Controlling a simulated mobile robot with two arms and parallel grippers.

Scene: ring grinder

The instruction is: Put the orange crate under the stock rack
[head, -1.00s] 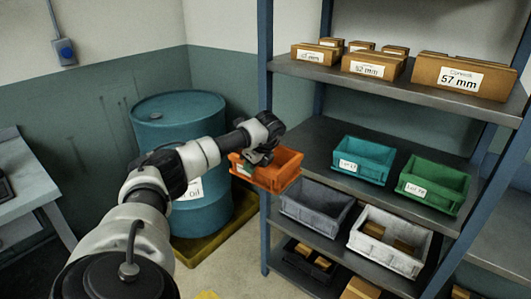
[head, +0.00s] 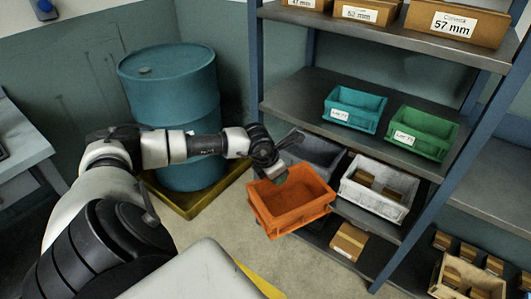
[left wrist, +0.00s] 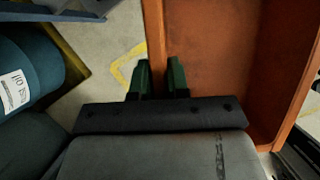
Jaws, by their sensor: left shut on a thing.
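The orange crate (head: 290,222) is empty and hangs in the air in front of the rack, beside its lower shelves. My left gripper (head: 281,174) is shut on the crate's wall nearest the arm. In the left wrist view, the green fingers (left wrist: 158,80) stand on either side of that wall, and the crate's inside (left wrist: 215,60) fills the right. The stock rack (head: 300,82) has blue posts and grey shelves. Its lowest part is partly hidden by the crate. My right gripper is not in view.
Grey (head: 318,152) and white (head: 382,203) bins sit on a low shelf, with a cardboard box (head: 349,242) below. Teal (head: 354,122) and green (head: 421,143) bins sit higher. A blue drum (head: 172,90) stands on a yellow tray (head: 187,211) at left. Floor (head: 225,230) between is clear.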

